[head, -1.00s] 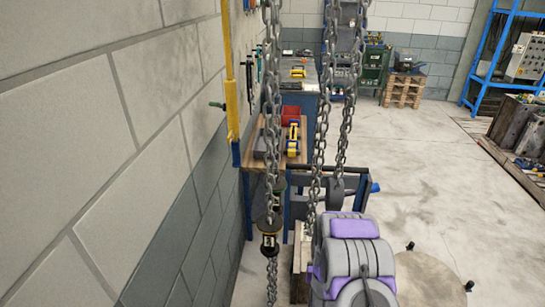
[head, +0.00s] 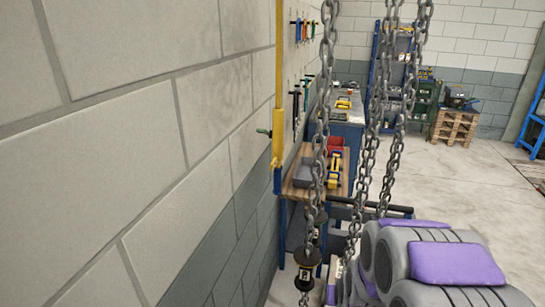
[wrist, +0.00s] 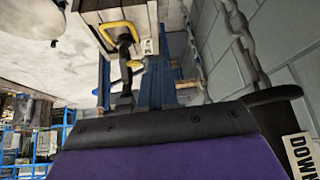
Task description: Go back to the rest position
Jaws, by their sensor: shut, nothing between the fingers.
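The dark front lip and purple shell of my gripper (wrist: 165,122) fill the bottom of the wrist view. It is shut and I see nothing held in it. In the head view my grey and purple arm lies folded at the lower right; the fingertips cannot be made out there. Steel chains (head: 371,150) hang close in front of me, left of my arm. A chain (wrist: 238,35) also passes close to my gripper in the wrist view. A white label reading DOWN (wrist: 301,155) is at the right edge there.
A block wall (head: 130,130) runs close along my left, with a yellow upright post (head: 278,80) on it. A wooden-topped bench (head: 300,190) with tools and a red bin (head: 336,142) stands ahead. Pallets (head: 454,126) are at the back. Open floor (head: 460,180) lies to the right.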

